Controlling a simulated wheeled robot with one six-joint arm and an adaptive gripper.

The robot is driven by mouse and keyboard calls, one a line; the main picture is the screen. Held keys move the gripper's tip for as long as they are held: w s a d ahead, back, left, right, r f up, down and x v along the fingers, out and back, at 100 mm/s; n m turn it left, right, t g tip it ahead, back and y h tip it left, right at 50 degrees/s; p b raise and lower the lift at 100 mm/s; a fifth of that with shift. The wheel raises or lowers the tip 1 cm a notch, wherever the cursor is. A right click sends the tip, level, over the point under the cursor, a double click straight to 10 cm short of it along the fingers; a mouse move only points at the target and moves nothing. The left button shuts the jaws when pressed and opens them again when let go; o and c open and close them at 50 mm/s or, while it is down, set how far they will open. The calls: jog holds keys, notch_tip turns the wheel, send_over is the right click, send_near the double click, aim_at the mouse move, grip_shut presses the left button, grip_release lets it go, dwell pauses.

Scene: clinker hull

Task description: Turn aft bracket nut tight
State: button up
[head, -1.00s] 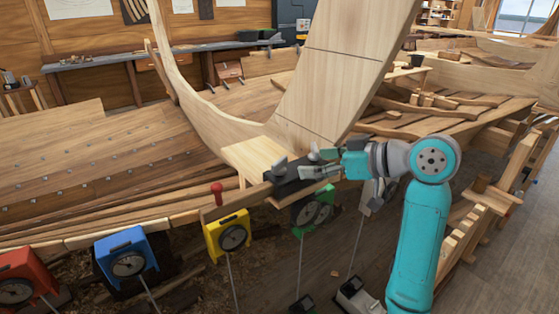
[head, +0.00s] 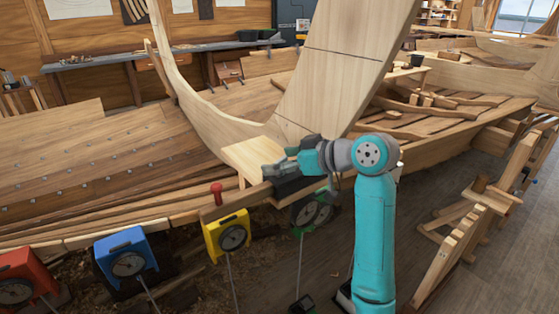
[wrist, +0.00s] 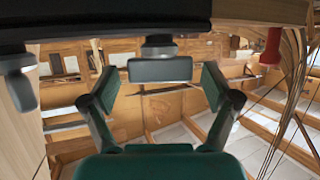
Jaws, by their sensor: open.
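The black bracket (head: 295,187) sits at the end of the timber rail in the head view, and its dark body spans the top of the wrist view (wrist: 110,22). A grey nut (wrist: 160,69) with a flat, wide head sticks out from it in the wrist view. My gripper (wrist: 158,90) is open, one green-padded finger on each side of this nut, with a visible gap to both. A second grey nut (wrist: 20,88) shows at the left edge. In the head view my gripper (head: 280,168) is over the bracket and hides much of both nuts.
A red-headed peg (head: 217,193) stands on the rail left of the bracket; it also shows in the wrist view (wrist: 270,48). Yellow (head: 231,236), blue (head: 127,262) and red (head: 22,280) dial boxes hang below the hull. A green dial (head: 312,212) is below my gripper.

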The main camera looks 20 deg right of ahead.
jog(key=shift+w+a, duration=0.1)
jog(key=c, duration=1.2)
jog(key=shift+o, duration=0.2)
jog(key=shift+f+h, duration=0.1)
jog(key=shift+h, duration=0.2)
jog(key=m+t+h, duration=0.1)
jog(key=m+h, duration=0.1)
jog(key=m+t+h, duration=0.1)
jog(key=m+h, duration=0.2)
jog(key=shift+a+m+t, duration=0.15)
jog(key=shift+m+t, duration=0.15)
jog(key=shift+m+h, duration=2.2)
jog(key=shift+h, duration=0.6)
